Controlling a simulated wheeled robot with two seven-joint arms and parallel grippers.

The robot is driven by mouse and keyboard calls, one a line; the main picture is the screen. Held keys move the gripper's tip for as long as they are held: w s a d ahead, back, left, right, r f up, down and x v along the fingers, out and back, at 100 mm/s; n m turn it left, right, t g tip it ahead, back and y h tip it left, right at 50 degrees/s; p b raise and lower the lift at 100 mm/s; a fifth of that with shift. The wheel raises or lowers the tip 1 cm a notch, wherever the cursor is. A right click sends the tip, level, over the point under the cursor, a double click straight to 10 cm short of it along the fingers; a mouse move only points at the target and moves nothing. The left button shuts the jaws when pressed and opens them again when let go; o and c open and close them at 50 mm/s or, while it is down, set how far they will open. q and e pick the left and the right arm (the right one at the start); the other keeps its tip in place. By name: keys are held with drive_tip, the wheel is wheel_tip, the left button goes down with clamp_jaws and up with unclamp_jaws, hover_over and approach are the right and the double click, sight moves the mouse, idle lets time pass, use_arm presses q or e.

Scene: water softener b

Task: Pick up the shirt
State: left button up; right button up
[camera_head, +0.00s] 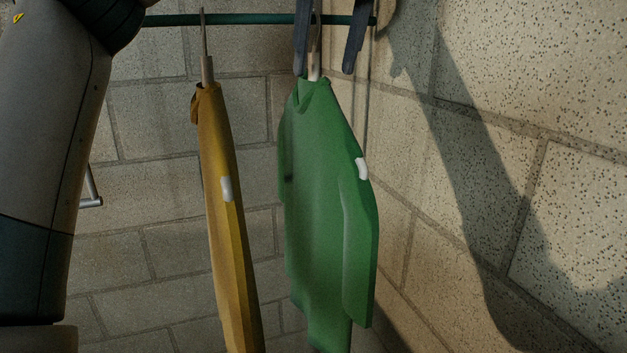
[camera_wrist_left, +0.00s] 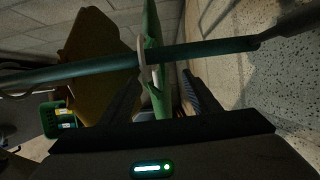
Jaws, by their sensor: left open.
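A green shirt (camera_head: 325,200) hangs from a hanger on a dark green rod (camera_head: 250,19). Its collar is just below my left gripper (camera_head: 325,72). My left gripper is open, with one dark finger on either side of the hanger neck. In the left wrist view, the green shirt (camera_wrist_left: 153,50) and its light hanger hook (camera_wrist_left: 146,72) lie between the spread fingers (camera_wrist_left: 160,82). A yellow shirt (camera_head: 222,210) hangs to the left on its own hanger. My right gripper is not in view.
Block walls stand behind and close on the right (camera_head: 570,150), with an arm-shaped shadow. In the left wrist view, a green basket (camera_wrist_left: 50,122) is at the lower left. The rod crosses just ahead of the gripper. A gap separates the two shirts.

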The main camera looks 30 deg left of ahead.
sight(318, 80)
use_arm(q)
drive_tip(key=shift+x, duration=1.1)
drive_tip(key=shift+s+f, duration=0.1)
drive_tip(key=shift+f, duration=0.05)
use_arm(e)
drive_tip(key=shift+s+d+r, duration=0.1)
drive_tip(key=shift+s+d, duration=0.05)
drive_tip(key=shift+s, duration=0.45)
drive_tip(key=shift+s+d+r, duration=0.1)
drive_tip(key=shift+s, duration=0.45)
use_arm(q)
drive_tip(key=shift+p, duration=0.35)
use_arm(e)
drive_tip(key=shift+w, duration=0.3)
use_arm(q)
drive_tip(key=shift+a+f+p, duration=0.5)
drive_tip(key=shift+f+p, duration=0.2)
drive_tip(key=shift+f, duration=0.15)
drive_tip(key=shift+p+x, duration=0.45)
drive_tip(key=shift+x, duration=0.6)
drive_tip(key=shift+a+f, duration=0.25)
drive_tip(key=shift+f, duration=0.3)
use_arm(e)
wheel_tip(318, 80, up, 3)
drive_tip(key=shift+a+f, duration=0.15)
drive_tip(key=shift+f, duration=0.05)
use_arm(q)
clamp_jaws()
